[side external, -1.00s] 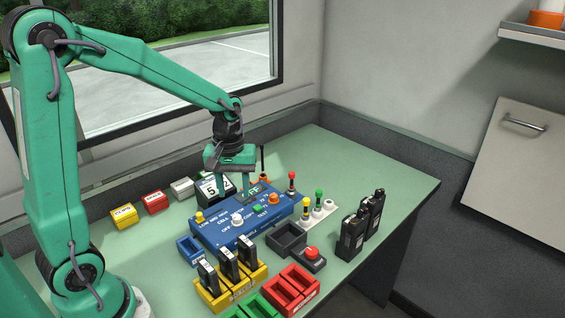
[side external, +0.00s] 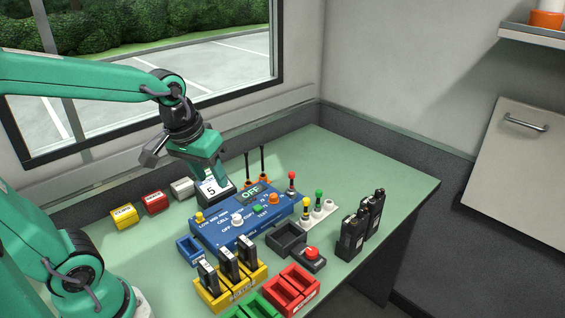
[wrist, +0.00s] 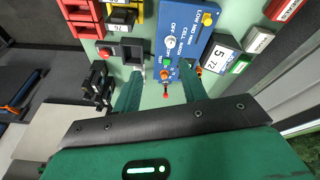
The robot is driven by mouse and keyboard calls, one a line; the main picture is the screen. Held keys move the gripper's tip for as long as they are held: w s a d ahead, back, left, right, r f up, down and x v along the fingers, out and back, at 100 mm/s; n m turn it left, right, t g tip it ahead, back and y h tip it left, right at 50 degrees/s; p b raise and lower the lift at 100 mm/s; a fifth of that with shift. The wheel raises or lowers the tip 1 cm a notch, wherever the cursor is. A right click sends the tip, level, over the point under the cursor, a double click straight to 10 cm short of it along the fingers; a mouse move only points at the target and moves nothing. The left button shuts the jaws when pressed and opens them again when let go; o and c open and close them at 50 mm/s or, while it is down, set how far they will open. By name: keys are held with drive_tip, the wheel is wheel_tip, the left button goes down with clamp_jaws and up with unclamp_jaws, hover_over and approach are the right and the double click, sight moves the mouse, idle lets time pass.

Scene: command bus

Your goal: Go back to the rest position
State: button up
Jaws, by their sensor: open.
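My green gripper (side external: 208,160) is raised behind and to the left of the blue control box (side external: 225,238) in the side view, in front of the numbered display block (side external: 212,188) in the line of sight. In the wrist view the two green fingers (wrist: 161,78) are spread apart with nothing held between them. The blue box (wrist: 190,28) lies beyond the fingertips there. Its small screen (side external: 250,194) reads OFF in the side view. A white knob (side external: 237,218) and coloured buttons are on its top.
Yellow (side external: 258,271) and red (side external: 313,285) slotted racks stand at the front; the yellow one holds black modules. Black battery-like units (side external: 352,237) stand at the right. Levers on a white strip (side external: 322,209) are right of the box. The bench's right rear is clear.

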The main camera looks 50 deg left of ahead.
drive_tip(key=s+d+r+m+t, duration=0.1)
drive_tip(key=s+r+m+t, duration=0.1)
drive_tip(key=s, duration=0.4)
drive_tip(key=shift+d+r+m, duration=0.25)
drive_tip(key=shift+d+m, duration=0.05)
drive_tip(key=shift+m, duration=0.6)
idle(0.3)
